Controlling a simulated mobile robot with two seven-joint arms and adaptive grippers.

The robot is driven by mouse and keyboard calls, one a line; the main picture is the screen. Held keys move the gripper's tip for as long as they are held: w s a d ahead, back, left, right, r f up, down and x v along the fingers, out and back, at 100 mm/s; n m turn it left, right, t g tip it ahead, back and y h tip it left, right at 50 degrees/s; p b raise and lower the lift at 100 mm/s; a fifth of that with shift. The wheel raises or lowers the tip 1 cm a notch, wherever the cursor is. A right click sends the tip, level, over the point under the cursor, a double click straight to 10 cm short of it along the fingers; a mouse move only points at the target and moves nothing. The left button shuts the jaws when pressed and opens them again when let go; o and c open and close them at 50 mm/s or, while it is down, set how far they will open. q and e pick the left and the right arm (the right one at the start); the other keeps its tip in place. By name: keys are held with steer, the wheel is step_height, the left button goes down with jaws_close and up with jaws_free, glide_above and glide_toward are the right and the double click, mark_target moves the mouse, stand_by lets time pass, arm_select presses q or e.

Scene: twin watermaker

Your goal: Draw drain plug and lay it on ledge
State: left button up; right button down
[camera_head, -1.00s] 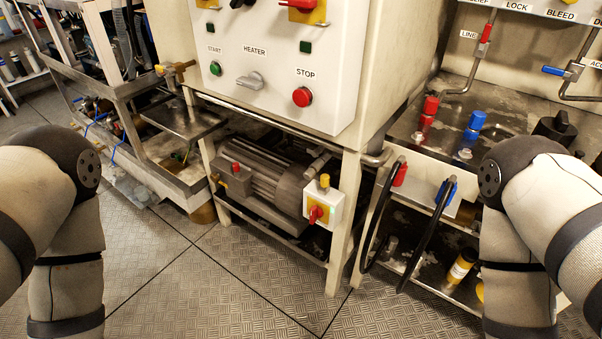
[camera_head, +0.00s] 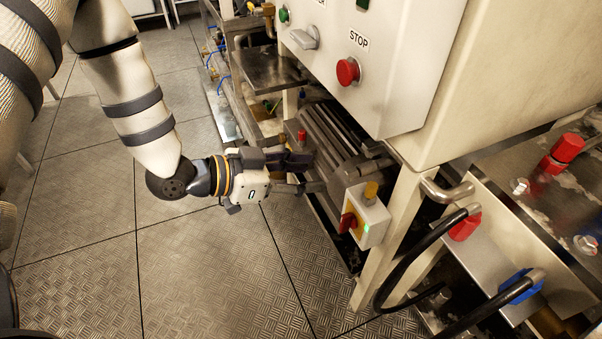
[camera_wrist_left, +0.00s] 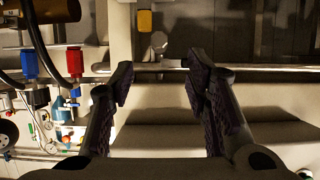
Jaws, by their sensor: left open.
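My left gripper (camera_head: 298,173) is open and empty, reaching in from the left beside the grey motor (camera_head: 335,145) under the white panel. In the left wrist view its two dark fingers (camera_wrist_left: 158,88) stand apart with nothing between them. I cannot pick out the drain plug with certainty in either view. A brass fitting (camera_head: 268,18) shows at the top of the head view, above a flat metal shelf (camera_head: 262,72); I cannot tell whether that shelf is the ledge. My right gripper is not in view.
A switch box (camera_head: 372,222) with a red handle and yellow cap stands right of the gripper. The white panel with a red STOP button (camera_head: 348,72) overhangs the motor. Black hoses (camera_head: 410,262) loop at the lower right. The plated floor (camera_head: 190,265) is clear.

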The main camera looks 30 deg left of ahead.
mark_target(346, 174)
arm_select(q)
steer(key=b+x, duration=0.1)
steer(key=x, duration=0.8)
steer(key=shift+d+f, duration=0.1)
steer(key=shift+f, duration=0.1)
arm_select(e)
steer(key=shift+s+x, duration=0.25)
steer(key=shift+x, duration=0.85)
arm_select(q)
steer(key=shift+c, duration=0.3)
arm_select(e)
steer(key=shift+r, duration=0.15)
